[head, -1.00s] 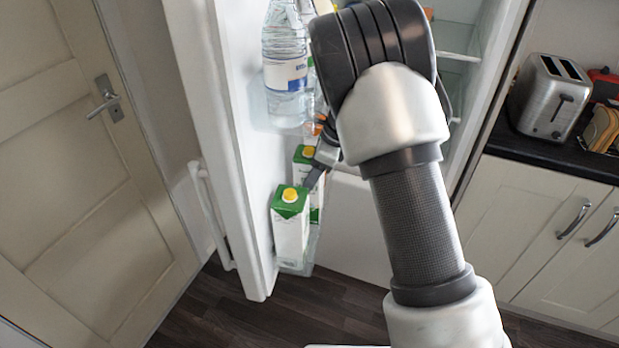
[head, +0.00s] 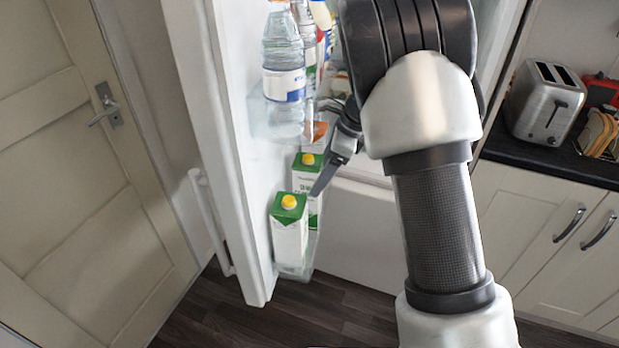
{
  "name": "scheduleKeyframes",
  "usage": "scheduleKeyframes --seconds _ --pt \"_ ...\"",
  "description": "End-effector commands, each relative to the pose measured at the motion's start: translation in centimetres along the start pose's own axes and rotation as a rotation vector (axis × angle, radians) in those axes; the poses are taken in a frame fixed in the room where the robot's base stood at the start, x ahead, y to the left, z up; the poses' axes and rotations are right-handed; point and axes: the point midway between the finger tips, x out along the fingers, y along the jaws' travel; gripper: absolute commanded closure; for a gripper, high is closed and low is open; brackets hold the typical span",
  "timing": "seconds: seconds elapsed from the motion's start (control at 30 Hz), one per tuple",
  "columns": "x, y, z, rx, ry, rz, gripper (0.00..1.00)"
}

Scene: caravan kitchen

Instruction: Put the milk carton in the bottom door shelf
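Two white milk cartons with green tops and yellow caps stand upright in the bottom door shelf (head: 296,272) of the open fridge. The front milk carton (head: 289,240) is in plain view. The rear milk carton (head: 307,175) stands behind it and is partly covered by the front one and by a finger of my gripper (head: 323,180). My gripper is just right of the cartons, pointing down and left. One dark finger shows clearly; the other is not clear, so I cannot tell how wide the gripper is. I see no carton held in it.
The fridge door (head: 215,150) stands open at the left of my arm. A water bottle (head: 284,70) and other items stand in the door shelf above the cartons. A toaster (head: 546,100) sits on the dark counter at right. The floor below the door is clear.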

Motion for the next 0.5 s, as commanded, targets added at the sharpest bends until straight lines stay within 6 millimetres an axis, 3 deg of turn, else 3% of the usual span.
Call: scheduleKeyframes --seconds 0.03,0.2,0.5 --pt "-0.5 0.0 -1.6 0.008 0.001 -0.001 0.27" --pt "-2.0 0.0 -5.2 0.007 0.0 0.0 0.27" --pt "-3.5 0.1 -9.1 0.001 0.001 0.002 0.27"
